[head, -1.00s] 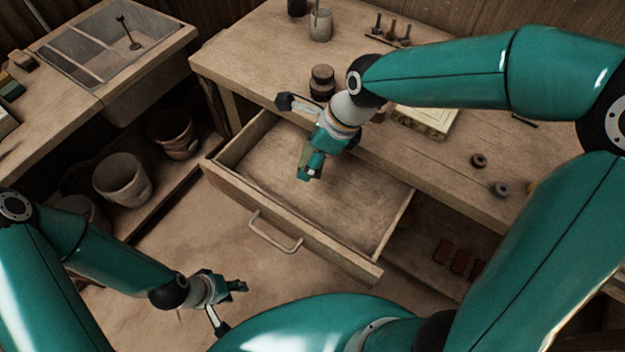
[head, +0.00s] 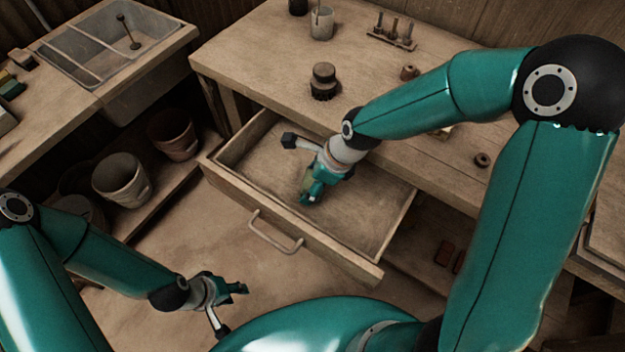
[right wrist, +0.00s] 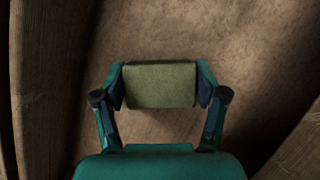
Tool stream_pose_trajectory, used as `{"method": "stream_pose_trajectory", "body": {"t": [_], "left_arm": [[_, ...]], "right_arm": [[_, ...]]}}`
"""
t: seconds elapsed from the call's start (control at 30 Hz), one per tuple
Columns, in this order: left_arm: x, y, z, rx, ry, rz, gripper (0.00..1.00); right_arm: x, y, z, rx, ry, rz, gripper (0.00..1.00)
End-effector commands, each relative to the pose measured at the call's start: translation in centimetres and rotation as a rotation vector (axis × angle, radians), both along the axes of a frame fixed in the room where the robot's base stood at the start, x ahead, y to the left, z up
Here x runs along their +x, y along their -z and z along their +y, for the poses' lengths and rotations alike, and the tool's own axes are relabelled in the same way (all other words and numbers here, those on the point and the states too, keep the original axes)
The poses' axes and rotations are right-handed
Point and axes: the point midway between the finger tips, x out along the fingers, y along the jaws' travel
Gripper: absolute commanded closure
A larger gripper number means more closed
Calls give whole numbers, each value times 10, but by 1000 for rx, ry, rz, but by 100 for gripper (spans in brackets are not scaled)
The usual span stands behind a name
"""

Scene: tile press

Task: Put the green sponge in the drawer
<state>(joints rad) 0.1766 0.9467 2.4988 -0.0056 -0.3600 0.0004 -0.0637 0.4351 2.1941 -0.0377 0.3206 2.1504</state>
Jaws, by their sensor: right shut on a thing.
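The drawer (head: 378,250) is pulled out from under the workbench, with its handle at the front. My right gripper (head: 308,194) points down over the inside of the drawer in the head view. In the right wrist view, my right gripper (right wrist: 160,88) is shut on the green sponge (right wrist: 160,84), one finger at each end. The sponge (head: 307,184) shows only as a small patch in the head view, mostly hidden by the gripper. I cannot tell whether it touches the drawer floor. My left gripper (head: 232,289) is at lower left, away from the drawer; its finger gap is unclear.
The workbench (head: 255,60) behind the drawer carries a dark stacked weight (head: 324,82), a cup (head: 321,22) and a rack of stamps (head: 392,38). A sink (head: 120,40) is at upper left, with pots (head: 121,178) on a low shelf. The drawer's visible floor looks empty.

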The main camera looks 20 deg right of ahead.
Motion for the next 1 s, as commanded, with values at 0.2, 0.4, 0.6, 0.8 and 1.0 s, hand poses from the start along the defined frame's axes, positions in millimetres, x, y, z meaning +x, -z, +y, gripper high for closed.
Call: {"method": "stream_pose_trajectory", "body": {"t": [0.2, 0.4, 0.6, 0.8, 1.0], "left_arm": [[0, 1, 0, 0, 0, 0, 60], [0, 1, 0, 0, 0, 0, 60], [0, 1, 0, 0, 0, 0, 60], [0, -2, 0, 0, 0, 0, 60], [0, -6, 0, 0, 0, 0, 60]], "right_arm": [[0, 1, 0, 0, 0, 0, 14], [0, 1, 0, 0, 0, 0, 3], [0, 0, 0, 0, 0, 0, 3], [-1, -13, -5, 0, 2, -4, 3], [-8, -48, -17, 0, 4, -7, 3]]}}
